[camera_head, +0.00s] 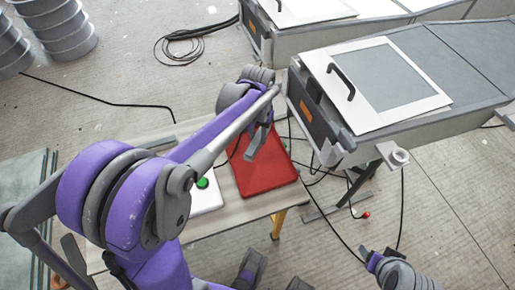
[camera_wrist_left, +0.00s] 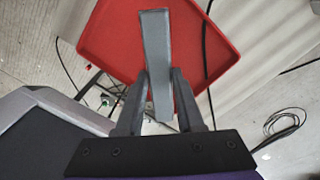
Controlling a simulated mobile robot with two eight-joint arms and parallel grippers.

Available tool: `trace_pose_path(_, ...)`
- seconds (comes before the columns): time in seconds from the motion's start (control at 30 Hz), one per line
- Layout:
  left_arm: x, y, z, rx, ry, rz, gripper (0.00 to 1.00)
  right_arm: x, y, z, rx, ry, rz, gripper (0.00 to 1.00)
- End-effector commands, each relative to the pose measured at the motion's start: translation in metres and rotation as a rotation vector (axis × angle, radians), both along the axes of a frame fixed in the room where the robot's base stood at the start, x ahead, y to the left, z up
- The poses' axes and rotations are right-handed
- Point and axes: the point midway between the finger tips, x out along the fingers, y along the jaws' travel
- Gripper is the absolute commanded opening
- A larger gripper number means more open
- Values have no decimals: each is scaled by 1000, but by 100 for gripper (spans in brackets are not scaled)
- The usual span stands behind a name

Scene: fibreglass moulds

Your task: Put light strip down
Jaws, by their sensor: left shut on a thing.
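My left gripper (camera_head: 258,142) is over the red tray (camera_head: 270,178) in the head view. In the left wrist view its two fingers (camera_wrist_left: 160,105) are shut on the grey light strip (camera_wrist_left: 155,45), a narrow flat bar. The strip points away from the fingers, over the red tray (camera_wrist_left: 110,35). I cannot tell whether the strip touches the tray. In the head view the strip is small and hard to tell from the fingers. A purple and grey part of my right arm (camera_head: 395,272) shows at the lower right; its finger state is unclear.
The tray lies on a pale wooden table (camera_head: 240,215). A white box with a green button (camera_head: 204,183) is beside it, partly behind my left arm. A grey mould bench with a white framed panel (camera_head: 385,85) stands close on the right. Black cables (camera_head: 185,45) lie on the floor.

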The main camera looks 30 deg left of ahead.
Motion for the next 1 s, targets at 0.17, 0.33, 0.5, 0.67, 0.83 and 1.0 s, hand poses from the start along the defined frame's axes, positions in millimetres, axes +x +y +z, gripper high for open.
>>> trace_pose_path(0.17, 0, 0, -36, 0, 0, 0, 0, -1, 0, -6, 0, 2, 0, 62)
trace_pose_path(0.33, 0, 0, -52, 0, 0, 0, 0, -1, 0, -8, 0, 3, 0, 62)
trace_pose_path(0.5, 0, 0, -70, 0, 0, 0, 0, -1, 0, -11, 0, 3, 0, 62)
trace_pose_path(0.67, 0, 0, -89, 0, 0, 0, 0, -1, 0, -13, 0, 4, 0, 62)
trace_pose_path(0.83, 0, 0, -89, 0, 0, 0, 0, -1, 0, -13, 0, 4, 0, 62)
trace_pose_path(1.0, 0, 0, -93, 0, 0, 0, 0, -2, 0, -16, 0, 5, 0, 62)
